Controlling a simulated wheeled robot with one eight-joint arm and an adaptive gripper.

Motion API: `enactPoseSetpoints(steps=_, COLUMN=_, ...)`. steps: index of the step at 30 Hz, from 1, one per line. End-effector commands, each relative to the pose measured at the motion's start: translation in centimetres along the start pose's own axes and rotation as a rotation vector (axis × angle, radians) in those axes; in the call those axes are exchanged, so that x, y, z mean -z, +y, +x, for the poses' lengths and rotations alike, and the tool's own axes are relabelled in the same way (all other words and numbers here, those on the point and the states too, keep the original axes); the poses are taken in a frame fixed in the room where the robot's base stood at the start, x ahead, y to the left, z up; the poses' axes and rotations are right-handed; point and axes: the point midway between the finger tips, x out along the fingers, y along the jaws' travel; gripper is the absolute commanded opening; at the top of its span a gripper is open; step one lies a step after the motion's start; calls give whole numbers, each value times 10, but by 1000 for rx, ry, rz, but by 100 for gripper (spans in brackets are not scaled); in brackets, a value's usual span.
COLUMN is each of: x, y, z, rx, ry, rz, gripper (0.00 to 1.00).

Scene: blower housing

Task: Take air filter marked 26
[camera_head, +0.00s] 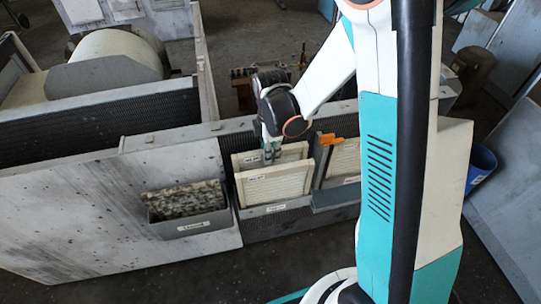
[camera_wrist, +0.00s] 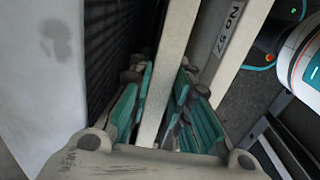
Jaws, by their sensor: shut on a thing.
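Two pale air filters stand upright one behind the other in the middle slot of the housing. The rear filter (camera_head: 290,152) has a label too small to read in the head view. In the wrist view its narrow edge (camera_wrist: 172,60) runs between the teal fingers of my gripper (camera_wrist: 160,112). My gripper (camera_head: 271,152) points down at the rear filter's top edge and is shut on it. The front filter (camera_head: 277,187) stands close in front; in the wrist view this filter (camera_wrist: 222,50) carries a label that reads No 57.
A bin with a dark, dirty filter (camera_head: 186,200) hangs at left on the panel. Another pale filter (camera_head: 344,160) with an orange piece (camera_head: 330,139) stands at right. A blue bin (camera_head: 481,166) is at far right. The floor in front is clear.

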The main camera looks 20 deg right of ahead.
Motion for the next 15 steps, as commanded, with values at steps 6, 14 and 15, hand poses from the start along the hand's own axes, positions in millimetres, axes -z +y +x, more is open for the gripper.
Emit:
enactPoseSetpoints(steps=6, x=0, y=0, z=-39, rx=0, ry=0, rz=0, gripper=0)
enactPoseSetpoints(steps=14, x=0, y=0, z=-97, rx=0, ry=0, rz=0, gripper=0)
enactPoseSetpoints(steps=15, x=0, y=-1, z=-106, rx=0, ry=0, rz=0, gripper=0)
